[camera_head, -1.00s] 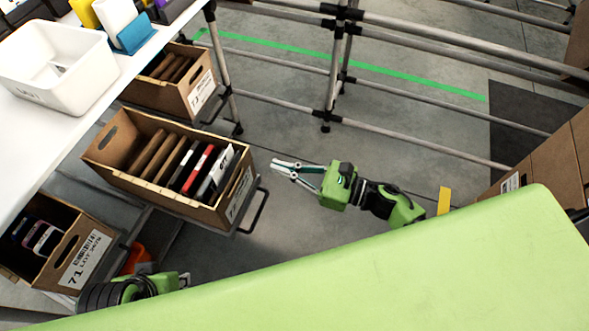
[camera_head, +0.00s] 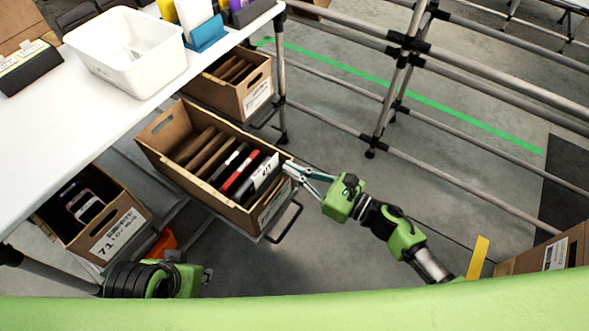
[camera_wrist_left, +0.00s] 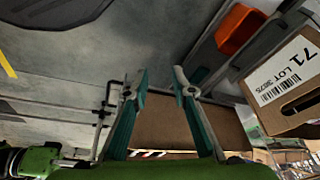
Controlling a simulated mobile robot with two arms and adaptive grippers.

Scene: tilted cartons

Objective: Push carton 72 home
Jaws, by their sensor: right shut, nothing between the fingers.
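Carton 72 (camera_head: 186,194) is the middle brown carton, standing between carton 71 (camera_head: 104,232) and a carton at the back; its own label is too small to read. It sits tilted on a sliding tray with a dark handle (camera_head: 285,222), jutting out from under the white table. It holds several brown, black, red and white flat items. My right gripper (camera_head: 288,168) is shut and empty, its tips at the carton's right end near the rim; I cannot tell whether they touch. My left gripper (camera_wrist_left: 160,80) is open and empty, with a brown carton wall behind its fingers.
The white table (camera_head: 60,130) carries a white bin (camera_head: 125,60). The back carton (camera_head: 228,90) is set further in. An orange part (camera_wrist_left: 240,28) is beside carton 71. Pipe railing (camera_head: 400,80) stands at the back right.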

